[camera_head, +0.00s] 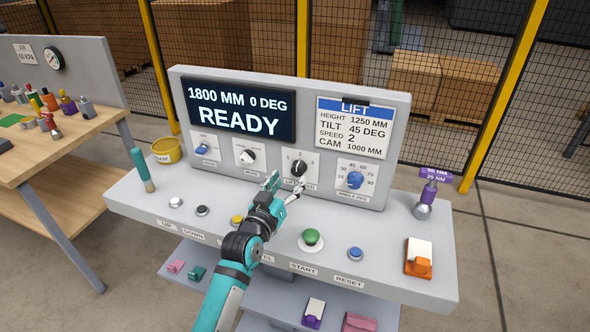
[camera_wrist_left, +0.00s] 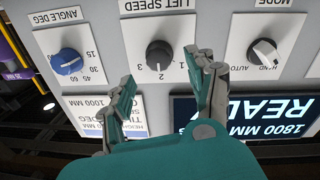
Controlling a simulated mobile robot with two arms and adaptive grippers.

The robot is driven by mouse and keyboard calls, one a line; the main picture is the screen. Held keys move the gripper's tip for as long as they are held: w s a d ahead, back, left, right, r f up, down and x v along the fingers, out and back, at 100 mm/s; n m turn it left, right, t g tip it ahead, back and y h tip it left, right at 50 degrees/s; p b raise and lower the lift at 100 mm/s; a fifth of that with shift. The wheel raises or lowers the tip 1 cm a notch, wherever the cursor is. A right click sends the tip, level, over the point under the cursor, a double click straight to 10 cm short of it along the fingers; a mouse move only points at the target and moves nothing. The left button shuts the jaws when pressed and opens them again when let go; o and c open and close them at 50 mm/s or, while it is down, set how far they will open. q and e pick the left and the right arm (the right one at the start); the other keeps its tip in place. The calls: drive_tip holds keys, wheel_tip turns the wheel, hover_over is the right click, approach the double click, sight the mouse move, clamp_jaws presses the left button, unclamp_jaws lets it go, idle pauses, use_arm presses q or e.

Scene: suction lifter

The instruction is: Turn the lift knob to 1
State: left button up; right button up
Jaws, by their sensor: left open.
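The black lift speed knob (camera_head: 299,168) is on the upright panel, below the display and notice. It also shows in the left wrist view (camera_wrist_left: 159,54), upside down, with the figures 1, 2 and 3 around it. Its pointer appears to face 2. My left gripper (camera_head: 286,184) is open and empty in front of the panel, just below the knob in the head view. In the left wrist view, the fingers (camera_wrist_left: 162,72) stand spread on either side of the knob, apart from it. My right gripper is out of view.
A black-and-white mode knob (camera_head: 247,156) and a blue angle knob (camera_head: 355,180) flank the lift speed knob. The display (camera_head: 240,110) reads READY. The notice (camera_head: 354,127) lists speed 2. A green button (camera_head: 311,237) sits on the console ledge below.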

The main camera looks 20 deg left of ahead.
sight(296, 171)
use_arm(q)
drive_tip(key=w, duration=0.5)
drive_tip(key=shift+d, duration=0.3)
drive_tip(key=c, duration=1.1)
